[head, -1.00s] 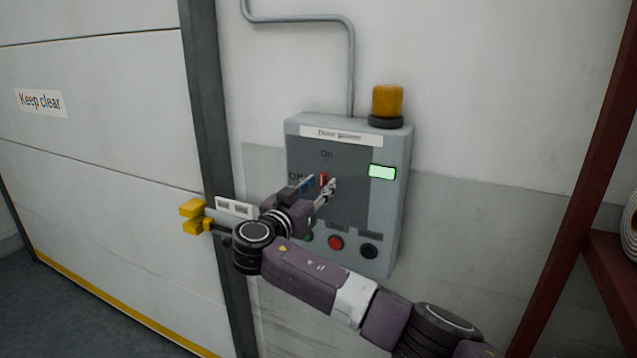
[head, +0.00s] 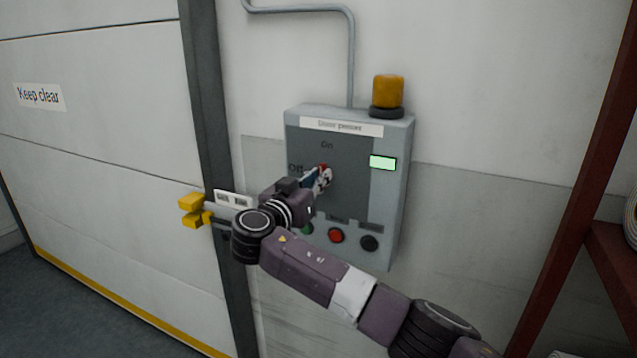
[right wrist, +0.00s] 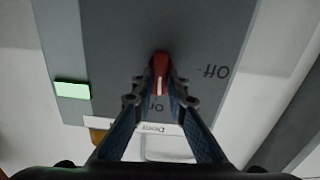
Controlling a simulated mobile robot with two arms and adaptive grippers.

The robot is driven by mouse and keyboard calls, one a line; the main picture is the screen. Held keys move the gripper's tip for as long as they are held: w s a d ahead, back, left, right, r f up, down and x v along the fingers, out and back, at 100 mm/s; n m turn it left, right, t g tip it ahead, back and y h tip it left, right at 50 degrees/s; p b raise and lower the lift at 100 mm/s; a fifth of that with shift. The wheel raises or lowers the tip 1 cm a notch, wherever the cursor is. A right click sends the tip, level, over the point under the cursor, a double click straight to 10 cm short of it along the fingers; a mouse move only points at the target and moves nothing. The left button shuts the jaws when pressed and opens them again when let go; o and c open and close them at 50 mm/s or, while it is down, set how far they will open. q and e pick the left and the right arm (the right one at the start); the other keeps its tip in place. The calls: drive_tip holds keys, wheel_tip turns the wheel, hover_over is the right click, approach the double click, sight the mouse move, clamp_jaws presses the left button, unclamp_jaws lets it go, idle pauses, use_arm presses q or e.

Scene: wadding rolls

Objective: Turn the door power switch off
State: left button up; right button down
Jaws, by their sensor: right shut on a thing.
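The grey door power box (head: 393,215) hangs on the wall, with "On" marked above its switch and "Off" to the left. The red switch handle (right wrist: 160,80) shows in the right wrist view, its white line toward the "On" mark. My right gripper (head: 322,175) is at the switch in the head view and covers most of the handle. In the right wrist view, its two fingers are shut on the handle from both sides. A green display (head: 383,163) is lit on the box. My left gripper is out of view.
An amber beacon (head: 388,92) stands on top of the box. Red (head: 336,235) and black (head: 369,243) buttons sit below the switch. A yellow latch (head: 193,211) is on the white door (head: 100,150) at left. A dark red rack (head: 580,200) stands at right.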

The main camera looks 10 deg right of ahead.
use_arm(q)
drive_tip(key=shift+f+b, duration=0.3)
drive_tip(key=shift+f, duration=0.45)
use_arm(e)
drive_tip(key=shift+w+a+f+n, duration=0.1)
drive_tip(key=shift+a+f+n, duration=0.1)
drive_tip(key=shift+n, duration=2.65)
drive_tip(key=shift+w+a+f+n, duration=0.1)
drive_tip(key=shift+a+f+n, duration=0.1)
drive_tip(key=shift+n, duration=2.7)
drive_tip(key=shift+w+a+f+n, duration=0.1)
drive_tip(key=shift+f+n, duration=0.1)
drive_tip(key=shift+n, duration=2.65)
drive_tip(key=c, duration=1.9)
unclamp_jaws()
drive_tip(key=shift+c, duration=0.2)
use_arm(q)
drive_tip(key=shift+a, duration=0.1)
